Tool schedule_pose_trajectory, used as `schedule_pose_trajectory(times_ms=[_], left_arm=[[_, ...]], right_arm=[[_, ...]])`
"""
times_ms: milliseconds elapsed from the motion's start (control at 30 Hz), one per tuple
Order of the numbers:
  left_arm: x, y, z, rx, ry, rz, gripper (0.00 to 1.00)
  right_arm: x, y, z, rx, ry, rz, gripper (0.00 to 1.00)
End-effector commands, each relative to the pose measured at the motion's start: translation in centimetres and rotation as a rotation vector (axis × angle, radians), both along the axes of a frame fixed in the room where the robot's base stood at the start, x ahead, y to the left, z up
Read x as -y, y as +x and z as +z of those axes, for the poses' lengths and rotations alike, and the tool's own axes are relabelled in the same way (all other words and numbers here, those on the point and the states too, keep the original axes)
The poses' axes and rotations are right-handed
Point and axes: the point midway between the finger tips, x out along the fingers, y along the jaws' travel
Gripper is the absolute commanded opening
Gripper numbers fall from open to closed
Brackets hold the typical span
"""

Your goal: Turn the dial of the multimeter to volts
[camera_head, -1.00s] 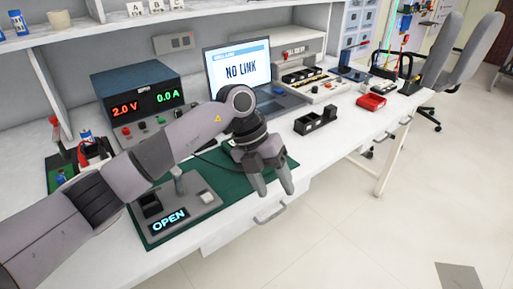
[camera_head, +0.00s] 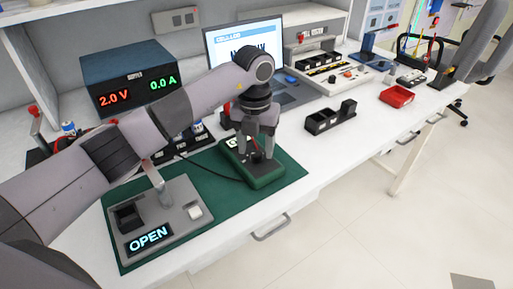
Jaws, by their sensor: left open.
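The multimeter, a green handheld unit (camera_head: 268,180), lies on the green mat (camera_head: 288,166) near the front edge of the bench. My left gripper (camera_head: 262,153) points down over it, with its fingers apart on either side of the dial area. The dial is mostly hidden between the fingers, so I cannot tell its setting or whether a finger touches it. A bit of the pale display shows at the meter's left end. My right gripper is not in view.
A grey fixture (camera_head: 185,222) reading "OPEN" sits on the mat's left part. A power supply (camera_head: 128,78) shows 2.0 V and 0.0 A. A laptop (camera_head: 288,95) stands behind the gripper. A black holder (camera_head: 330,117) and a red tray (camera_head: 397,96) lie to the right.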

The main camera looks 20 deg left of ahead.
Motion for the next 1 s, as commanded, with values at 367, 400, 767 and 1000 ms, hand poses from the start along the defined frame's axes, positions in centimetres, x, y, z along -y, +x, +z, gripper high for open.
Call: schedule_pose_trajectory(times_ms=[367, 400, 767, 1000], left_arm=[[0.05, 0.01, -1.43, 0.000, -0.001, 0.000, 0.57], [0.05, 0.00, -1.42, 0.000, -0.001, 0.000, 0.57], [0.04, 0.01, -1.37, 0.001, -0.002, -0.003, 0.01], [0.00, 0.08, -1.30, 0.003, -0.001, -0.062, 0.01]], right_arm=[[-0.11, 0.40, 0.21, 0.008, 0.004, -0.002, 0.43], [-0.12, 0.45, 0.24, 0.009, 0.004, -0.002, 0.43], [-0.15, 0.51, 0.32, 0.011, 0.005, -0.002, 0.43], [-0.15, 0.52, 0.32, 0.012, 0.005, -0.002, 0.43]])
